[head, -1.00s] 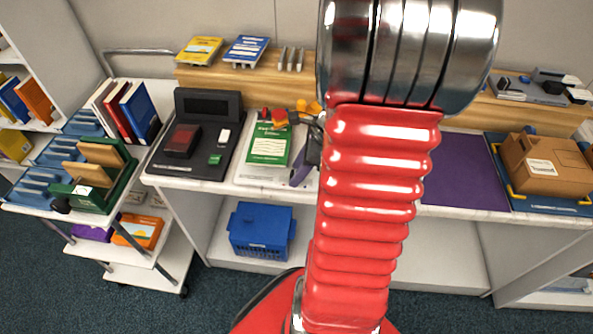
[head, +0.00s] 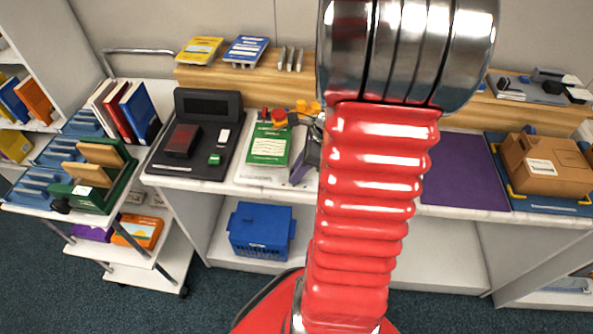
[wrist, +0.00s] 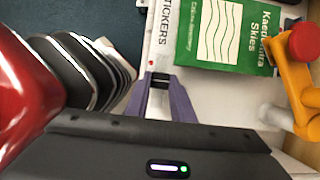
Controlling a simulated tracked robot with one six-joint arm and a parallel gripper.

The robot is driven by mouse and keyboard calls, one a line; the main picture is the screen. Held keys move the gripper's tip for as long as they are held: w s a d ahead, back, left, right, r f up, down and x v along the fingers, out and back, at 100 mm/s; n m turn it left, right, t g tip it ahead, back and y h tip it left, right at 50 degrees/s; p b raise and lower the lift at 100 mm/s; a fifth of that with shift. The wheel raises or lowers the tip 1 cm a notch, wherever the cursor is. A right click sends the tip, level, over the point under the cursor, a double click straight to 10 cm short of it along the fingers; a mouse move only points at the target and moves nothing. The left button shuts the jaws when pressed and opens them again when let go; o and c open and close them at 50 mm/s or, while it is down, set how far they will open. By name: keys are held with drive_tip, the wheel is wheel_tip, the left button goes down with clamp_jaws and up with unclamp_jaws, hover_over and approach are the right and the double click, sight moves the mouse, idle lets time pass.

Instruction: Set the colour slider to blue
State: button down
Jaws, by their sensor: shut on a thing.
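In the wrist view, the purple fingers of my gripper (wrist: 160,84) are shut on a small dark piece at the white edge of a panel lettered "STICKERS" (wrist: 163,38). I cannot tell for sure whether this piece is the colour slider's knob, and no colour marks can be read. In the head view my gripper (head: 303,168) is low over the counter, right of the green book (head: 268,146), partly hidden by my red arm. The green book also shows in the wrist view (wrist: 225,35), on the white surface beside the fingers.
An orange post with a red knob (wrist: 305,42) stands close to the right of the fingers. A black device (head: 197,135) is on the counter to the left. A purple mat (head: 463,172) and a brown box (head: 545,165) are to the right. A blue crate (head: 262,231) is below.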

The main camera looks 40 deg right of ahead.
drive_tip(key=shift+s, duration=0.15)
drive_tip(key=shift+s+d, duration=1)
drive_tip(key=shift+s, duration=0.25)
drive_tip(key=c, duration=1.5)
unclamp_jaws()
drive_tip(key=shift+r, duration=0.15)
drive_tip(key=shift+s+d+r, duration=0.1)
drive_tip(key=shift+d+r, duration=0.05)
drive_tip(key=shift+r, duration=0.15)
drive_tip(key=v, duration=1.2)
drive_tip(key=shift+s+r, duration=0.25)
drive_tip(key=shift+r, duration=0.1)
